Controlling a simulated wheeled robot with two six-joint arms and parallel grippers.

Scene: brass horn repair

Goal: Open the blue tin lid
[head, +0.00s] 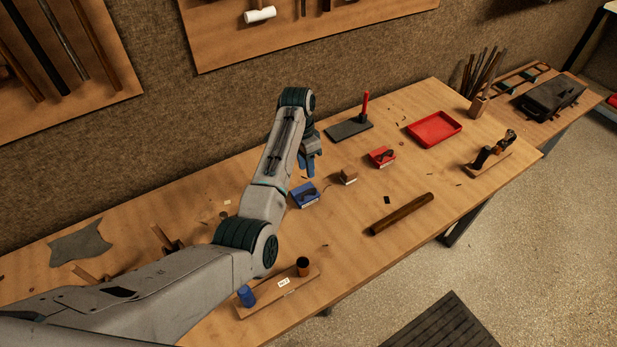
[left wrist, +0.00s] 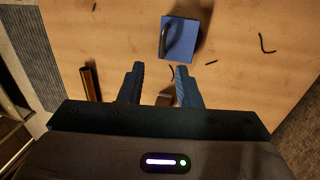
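The blue tin (head: 304,196) sits on the workbench, with a dark handle on its blue top and a pale label on its front. It shows from above in the left wrist view (left wrist: 176,46), beyond my fingertips, and its lid looks shut. My left gripper (head: 308,165) is above the bench, a little behind the tin in the head view. Its two blue fingers (left wrist: 158,72) are apart with nothing held between them; they do not touch the tin. My right gripper is not in view.
A small brown tin (head: 348,177) and a red tin (head: 382,157) stand right of the blue one. A board (head: 282,289) with two cups is at front left. A red tray (head: 434,128) is farther back.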

